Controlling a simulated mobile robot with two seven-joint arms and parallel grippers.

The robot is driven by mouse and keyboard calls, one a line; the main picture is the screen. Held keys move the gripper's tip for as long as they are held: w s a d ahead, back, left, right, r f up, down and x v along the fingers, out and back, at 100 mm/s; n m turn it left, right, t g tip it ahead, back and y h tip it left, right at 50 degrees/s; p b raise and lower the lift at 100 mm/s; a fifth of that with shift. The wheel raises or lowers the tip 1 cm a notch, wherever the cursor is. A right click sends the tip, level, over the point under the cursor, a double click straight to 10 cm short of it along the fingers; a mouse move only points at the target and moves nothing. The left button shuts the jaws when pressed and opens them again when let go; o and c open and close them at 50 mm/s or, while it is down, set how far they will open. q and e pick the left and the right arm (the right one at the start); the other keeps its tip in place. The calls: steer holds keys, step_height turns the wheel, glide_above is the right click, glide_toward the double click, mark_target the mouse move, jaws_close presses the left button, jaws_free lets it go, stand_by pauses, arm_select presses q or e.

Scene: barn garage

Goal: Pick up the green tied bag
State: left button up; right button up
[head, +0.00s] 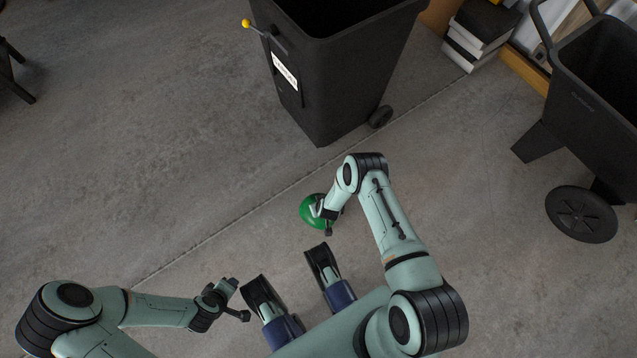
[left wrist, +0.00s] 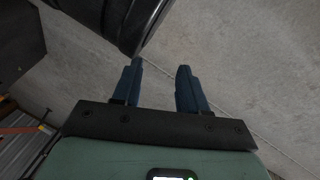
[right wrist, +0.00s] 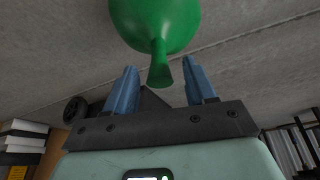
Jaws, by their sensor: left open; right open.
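The green tied bag (head: 309,210) lies on the concrete floor in front of the black bin, partly covered by my right gripper (head: 321,218) in the head view. In the right wrist view the round green bag (right wrist: 155,22) fills the top middle. Its tied neck (right wrist: 159,62) hangs toward the space between the two blue fingertips (right wrist: 160,75). My left gripper (head: 239,300) is open and empty, away from the bag, also in the left wrist view (left wrist: 158,66).
The black wheeled bin (head: 330,85) stands beyond the bag. A black wheelbarrow (head: 580,110) is at the right. Stacked books or boxes (head: 478,35) sit at the top right. The floor (head: 140,130) to the left is clear.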

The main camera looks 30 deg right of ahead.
steer(key=b+x, duration=0.1)
steer(key=x, duration=0.1)
steer(key=b+x, duration=0.1)
steer(key=x, duration=0.1)
steer(key=shift+w+d+f, duration=0.15)
steer(key=shift+w, duration=0.2)
arm_select(q)
steer(key=s+f+g, duration=0.1)
steer(key=s+f, duration=0.3)
steer(key=shift+s+a+f+g, duration=0.15)
steer(key=shift+s+a+g, duration=0.2)
steer(key=shift+s+g, duration=0.05)
arm_select(e)
steer(key=shift+c, duration=0.3)
jaws_close()
